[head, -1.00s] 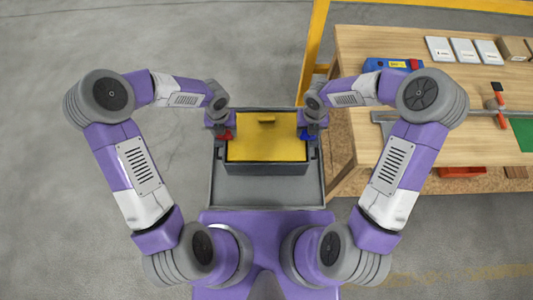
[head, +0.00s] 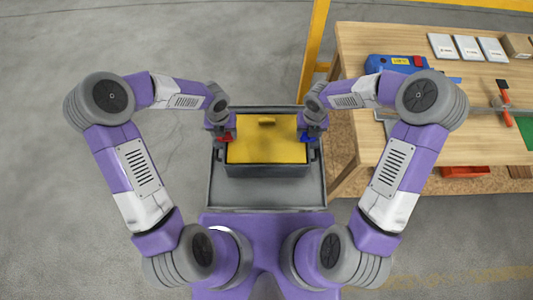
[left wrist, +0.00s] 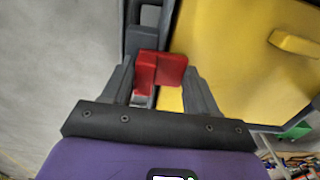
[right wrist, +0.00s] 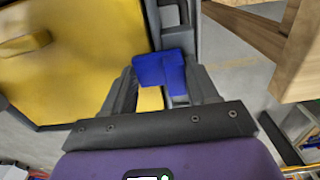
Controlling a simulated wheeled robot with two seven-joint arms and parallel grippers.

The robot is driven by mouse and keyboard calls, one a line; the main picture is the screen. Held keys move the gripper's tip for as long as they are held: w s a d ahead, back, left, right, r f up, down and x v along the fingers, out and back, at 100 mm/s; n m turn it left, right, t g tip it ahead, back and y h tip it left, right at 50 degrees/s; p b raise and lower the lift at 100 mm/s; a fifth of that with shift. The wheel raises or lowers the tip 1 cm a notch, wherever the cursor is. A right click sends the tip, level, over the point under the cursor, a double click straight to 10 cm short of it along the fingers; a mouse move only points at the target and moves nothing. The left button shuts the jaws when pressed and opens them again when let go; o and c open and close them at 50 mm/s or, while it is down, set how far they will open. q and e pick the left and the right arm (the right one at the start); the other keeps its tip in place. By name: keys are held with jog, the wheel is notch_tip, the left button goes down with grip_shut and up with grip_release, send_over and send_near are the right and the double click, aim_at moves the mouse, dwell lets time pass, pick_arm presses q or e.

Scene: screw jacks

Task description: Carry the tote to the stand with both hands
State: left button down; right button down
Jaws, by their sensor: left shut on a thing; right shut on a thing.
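The tote (head: 266,148) has a yellow top with a small raised yellow grip and dark grey sides. It is in front of me, over a grey tray-like surface (head: 266,195); I cannot tell whether it touches that surface. My left gripper (head: 224,134) is shut at the tote's left side, with a red piece (left wrist: 160,70) between its fingers. My right gripper (head: 309,134) is shut at the right side, with a blue piece (right wrist: 160,70) between its fingers. The tote's top looks level. I cannot make out a stand for certain.
A wooden workbench (head: 360,45) stands close on the right, with a blue toolbox (head: 390,65), white boxes (head: 467,48) and an orange-handled tool (head: 503,105) on it. A yellow post (head: 314,50) rises beside it. The floor (head: 60,220) on the left is clear.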

pick_arm(q)
jog(key=shift+w+d+f+b, duration=0.1)
jog(key=shift+d+f+b, duration=0.05)
jog(key=shift+f+b, duration=0.6)
pick_arm(e)
jog(key=shift+w+a+f, duration=0.1)
jog(key=shift+a+f, duration=0.05)
jog(key=shift+f, duration=0.55)
pick_arm(q)
jog(key=c, duration=0.7)
grip_release()
pick_arm(e)
jog(key=c, duration=0.7)
grip_release()
jog(key=shift+f, duration=0.1)
pick_arm(q)
jog(key=o, duration=0.4)
jog(key=shift+s, duration=0.25)
pick_arm(e)
jog(key=o, duration=0.4)
jog(key=shift+s, duration=0.25)
pick_arm(q)
jog(key=shift+w, duration=0.1)
pick_arm(e)
jog(key=shift+w, duration=0.1)
